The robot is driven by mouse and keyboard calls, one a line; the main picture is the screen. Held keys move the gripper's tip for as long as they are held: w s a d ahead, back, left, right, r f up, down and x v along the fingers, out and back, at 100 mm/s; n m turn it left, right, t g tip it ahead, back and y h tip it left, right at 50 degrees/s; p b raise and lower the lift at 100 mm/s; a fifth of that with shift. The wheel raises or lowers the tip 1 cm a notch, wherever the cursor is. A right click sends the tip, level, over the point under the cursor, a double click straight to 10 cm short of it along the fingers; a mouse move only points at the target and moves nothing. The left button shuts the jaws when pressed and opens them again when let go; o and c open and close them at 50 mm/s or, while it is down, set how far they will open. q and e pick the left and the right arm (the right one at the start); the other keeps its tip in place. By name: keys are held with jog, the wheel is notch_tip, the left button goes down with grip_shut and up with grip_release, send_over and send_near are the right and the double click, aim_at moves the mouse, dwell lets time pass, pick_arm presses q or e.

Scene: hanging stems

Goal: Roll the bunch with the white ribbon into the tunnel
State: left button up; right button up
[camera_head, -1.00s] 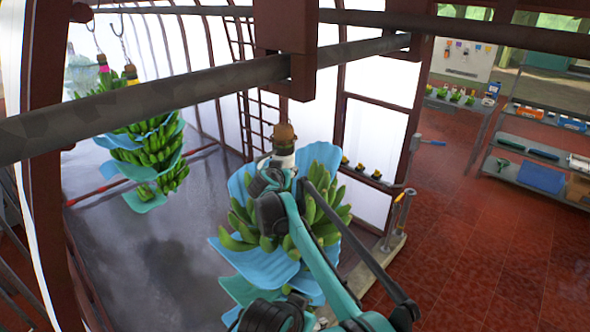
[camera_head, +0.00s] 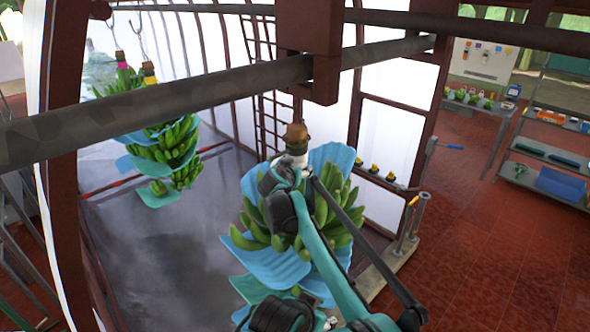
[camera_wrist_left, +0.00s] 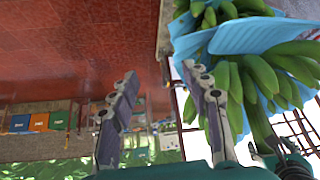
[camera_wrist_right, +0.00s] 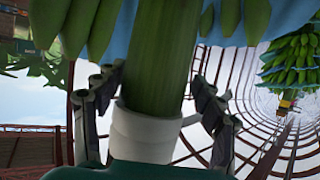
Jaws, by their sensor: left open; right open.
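The bunch with the white ribbon (camera_head: 295,160) hangs from the rail in the middle of the head view, with green bananas (camera_head: 340,215) and blue sheets between the hands. In the right wrist view its green stem (camera_wrist_right: 160,60) and white ribbon (camera_wrist_right: 140,137) stand between the fingers of my right gripper (camera_wrist_right: 152,95), which is open around the stem. My left gripper (camera_wrist_left: 158,78) is open and empty, beside the lower bananas (camera_wrist_left: 260,75) in the left wrist view. The tunnel, an arched red-brown frame with pale panels (camera_head: 215,75), stands behind and left.
Bunches with pink (camera_head: 121,64) and yellow (camera_head: 150,78) ribbons hang at the left. The thick grey rail (camera_head: 200,95) crosses the head view. A post (camera_head: 412,225) stands right of the bunch. Shelves (camera_head: 545,160) are at the far right; red floor (camera_head: 470,240) is clear.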

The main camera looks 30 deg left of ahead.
jog(key=v, duration=1.2)
jog(key=shift+s+f, duration=0.1)
